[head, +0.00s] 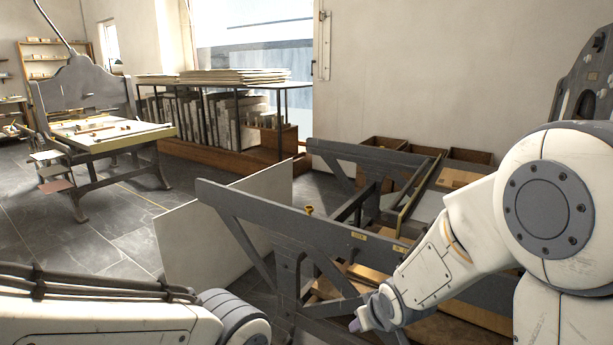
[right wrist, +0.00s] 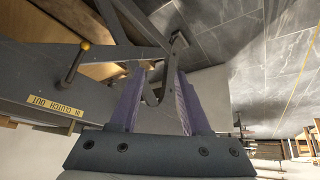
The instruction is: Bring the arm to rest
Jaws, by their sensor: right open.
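My right arm comes in from the right in the head view, bent at its large white joint, with its hand low beside the grey press frame (head: 322,232). My right gripper (right wrist: 157,90) is open in the right wrist view, its two purple fingers apart. Grey metalwork of the frame shows between and beyond the fingers; I cannot tell whether they touch it. In the head view only a purple tip of this gripper (head: 356,325) shows. My left arm lies across the lower left of the head view; its gripper is out of view.
A lever with a yellow knob (right wrist: 84,46) and a yellow lettered label (right wrist: 55,105) are on the frame close to the right gripper. A pale board (head: 215,235) leans behind the frame. Another press (head: 85,90) stands at the left. Open tiled floor (head: 105,235) lies between.

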